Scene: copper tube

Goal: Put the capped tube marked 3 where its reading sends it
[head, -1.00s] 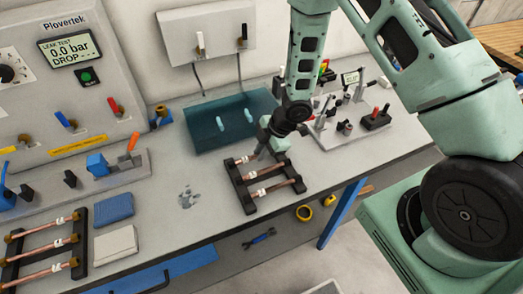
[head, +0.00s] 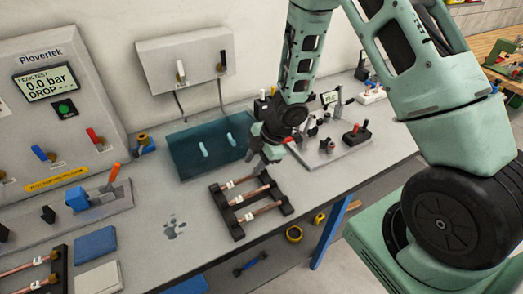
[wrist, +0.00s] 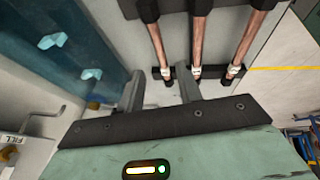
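Three copper tubes with white tags (head: 252,197) lie side by side in a black rack (head: 222,212) at mid-bench. The tags are too small to read, so I cannot tell which tube is marked 3. The wrist view shows the left tube (wrist: 158,38), middle tube (wrist: 198,40) and right tube (wrist: 245,42). My gripper (head: 268,157) is above the rack's far end, apart from the tubes. In the wrist view its fingers (wrist: 160,82) are spread with nothing held between them. The leak-test display (head: 45,84) reads 0.0 bar, with DROP blank.
A fixture plate (head: 335,150) stands to the right. Another rack of tubes (head: 58,270), a blue pad (head: 95,243) and a pale pad (head: 100,277) are at the left. The bench's front edge is close.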

